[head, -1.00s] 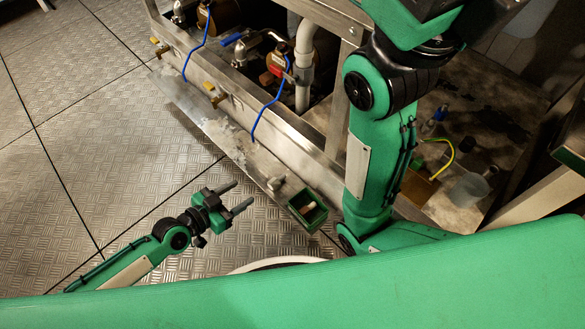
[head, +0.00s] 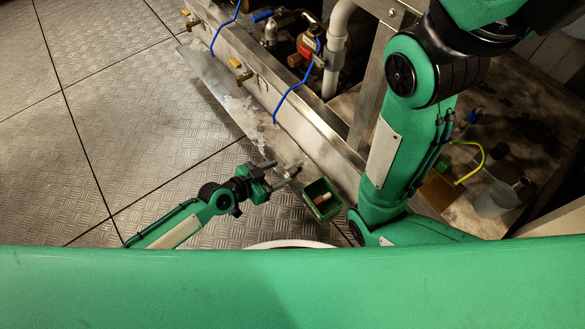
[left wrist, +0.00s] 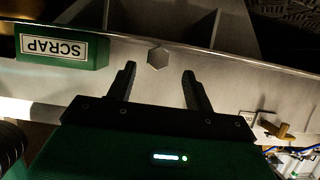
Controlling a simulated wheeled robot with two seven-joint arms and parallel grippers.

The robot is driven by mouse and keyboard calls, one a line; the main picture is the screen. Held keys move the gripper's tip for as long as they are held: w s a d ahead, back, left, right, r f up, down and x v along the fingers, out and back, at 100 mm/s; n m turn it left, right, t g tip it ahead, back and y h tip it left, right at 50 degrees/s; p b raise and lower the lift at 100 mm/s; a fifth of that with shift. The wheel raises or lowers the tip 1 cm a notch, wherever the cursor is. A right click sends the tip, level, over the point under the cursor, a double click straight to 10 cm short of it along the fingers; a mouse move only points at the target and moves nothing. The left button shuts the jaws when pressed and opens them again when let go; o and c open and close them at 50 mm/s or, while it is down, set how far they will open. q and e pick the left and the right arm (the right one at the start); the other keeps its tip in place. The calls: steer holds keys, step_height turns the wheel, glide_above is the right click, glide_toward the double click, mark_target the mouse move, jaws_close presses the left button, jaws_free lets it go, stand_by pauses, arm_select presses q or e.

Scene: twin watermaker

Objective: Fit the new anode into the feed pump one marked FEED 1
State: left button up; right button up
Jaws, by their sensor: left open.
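My left gripper (head: 282,172) is open and low beside the skid's front ledge (head: 200,75), just left of the green box (head: 331,213). In the left wrist view the left gripper (left wrist: 159,72) has its two fingers apart. A small grey hexagonal piece (left wrist: 157,57) shows between and just beyond the fingertips, with nothing gripped. I cannot tell if it is the new anode. A red-topped pump (head: 307,46) with a blue cable stands in the skid; its marking is not readable. My right gripper is out of view.
The green box, labelled SCRAP in the left wrist view (left wrist: 62,50), holds a pale piece. White crust lies on the ledge. A yellow-green wire (head: 476,166) and a clear cup (head: 493,201) are at the right. My arm blocks part of the skid. Floor at left is clear.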

mark_target(286, 171)
arm_select(q)
steer(key=shift+b+x, duration=1.1)
steer(key=shift+x, duration=1.3)
steer(key=shift+s+d+r, duration=0.1)
steer(key=shift+s, duration=0.05)
steer(key=c, duration=1.1)
